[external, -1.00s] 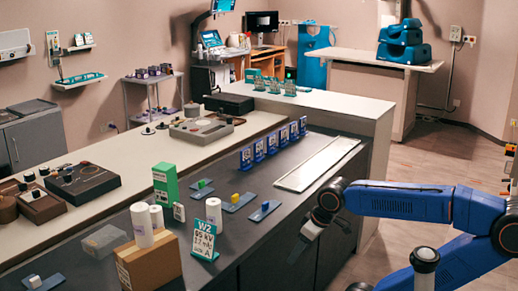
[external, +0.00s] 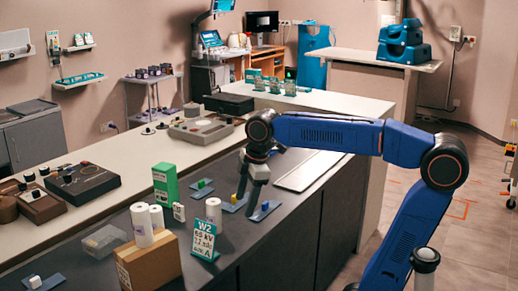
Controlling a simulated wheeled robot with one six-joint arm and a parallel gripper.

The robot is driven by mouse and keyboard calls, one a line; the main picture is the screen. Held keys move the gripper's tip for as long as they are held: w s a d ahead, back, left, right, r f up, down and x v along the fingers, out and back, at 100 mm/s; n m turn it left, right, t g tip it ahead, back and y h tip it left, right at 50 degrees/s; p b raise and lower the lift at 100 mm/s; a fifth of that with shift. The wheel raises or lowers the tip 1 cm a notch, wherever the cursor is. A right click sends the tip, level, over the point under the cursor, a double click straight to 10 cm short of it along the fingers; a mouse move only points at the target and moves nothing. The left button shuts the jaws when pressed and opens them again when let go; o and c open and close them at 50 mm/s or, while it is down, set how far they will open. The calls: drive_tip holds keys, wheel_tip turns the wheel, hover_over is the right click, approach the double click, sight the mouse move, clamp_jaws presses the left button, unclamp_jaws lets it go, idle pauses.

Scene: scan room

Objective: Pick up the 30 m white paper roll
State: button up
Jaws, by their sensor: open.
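Three white paper rolls stand upright on the dark counter side. One roll (external: 142,226) and a second roll (external: 157,216) stand close together at the cardboard box; I cannot tell if both rest on it. A third roll (external: 214,211) stands behind the W2 sign (external: 203,240), its lower part hidden. No length marking is readable, so I cannot tell which is the 30 m one. My gripper (external: 247,203) is open and empty, pointing down over the small blue holders, to the right of the third roll.
The cardboard box (external: 148,266) is at the front. A green box (external: 165,184) stands behind the rolls. Blue holders with a green block (external: 202,184), a yellow block (external: 234,198) and a blue block (external: 265,206) lie nearby.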

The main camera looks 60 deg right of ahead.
drive_tip(key=w+a+r+n+g, duration=0.1)
drive_tip(key=w+a+r+n, duration=0.6)
drive_tip(key=w, duration=0.4)
drive_tip(key=r+n+g, duration=0.1)
drive_tip(key=n+g, duration=0.1)
drive_tip(key=n, duration=0.7)
hover_over(154, 210)
wheel_tip(154, 210, down, 11)
drive_tip(key=shift+w+f, duration=0.1)
drive_tip(key=shift+f, duration=0.05)
drive_tip(key=shift+d+f, duration=0.15)
drive_tip(key=shift+f, duration=1.3)
drive_tip(key=shift+d+f, duration=0.1)
drive_tip(key=shift+f, duration=1.3)
drive_tip(key=c, duration=1.2)
